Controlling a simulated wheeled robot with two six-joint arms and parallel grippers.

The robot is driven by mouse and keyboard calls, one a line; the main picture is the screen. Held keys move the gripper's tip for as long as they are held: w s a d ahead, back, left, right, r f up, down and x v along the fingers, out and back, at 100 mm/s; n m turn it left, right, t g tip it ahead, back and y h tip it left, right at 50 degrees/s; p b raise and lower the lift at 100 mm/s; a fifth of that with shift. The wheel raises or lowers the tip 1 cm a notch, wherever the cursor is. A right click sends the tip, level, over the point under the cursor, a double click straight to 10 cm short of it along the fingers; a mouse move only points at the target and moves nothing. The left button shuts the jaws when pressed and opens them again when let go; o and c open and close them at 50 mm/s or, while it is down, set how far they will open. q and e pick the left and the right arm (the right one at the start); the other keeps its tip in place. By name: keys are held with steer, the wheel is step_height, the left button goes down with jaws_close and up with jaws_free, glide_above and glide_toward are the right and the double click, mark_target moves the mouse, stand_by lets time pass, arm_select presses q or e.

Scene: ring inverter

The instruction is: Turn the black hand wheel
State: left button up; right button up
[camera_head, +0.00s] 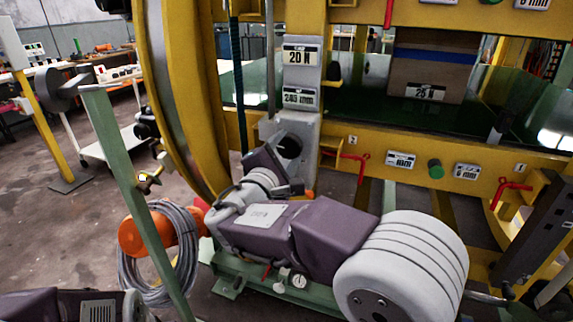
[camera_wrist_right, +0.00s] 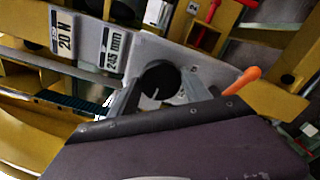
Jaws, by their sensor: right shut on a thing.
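The black hand wheel (camera_head: 289,146) is a dark round knob on the front of a grey post. It also shows in the right wrist view (camera_wrist_right: 160,76), near the middle. My right gripper (camera_wrist_right: 159,94) has its grey fingers on either side of the wheel and is shut on it. In the head view the right gripper (camera_head: 286,158) reaches up to the wheel, and my wrist partly covers the lower post. Labels reading 20 N (camera_head: 299,55) and 245 mm (camera_head: 299,97) sit above the wheel. My left gripper is out of view.
A large yellow ring frame (camera_head: 170,90) stands just left of the post. An orange lever (camera_wrist_right: 242,80) lies right of the wheel. Red handles (camera_head: 352,160) stick out of the yellow beam. A coiled grey hose (camera_head: 165,265) hangs by a green post (camera_head: 127,180) at left.

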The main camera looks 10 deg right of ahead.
steer(key=shift+f+m+b, duration=0.1)
steer(key=shift+m+b, duration=0.6)
steer(key=shift+b, duration=0.15)
steer(key=o, duration=1.4)
steer(key=p+v, duration=0.1)
steer(key=v, duration=0.8)
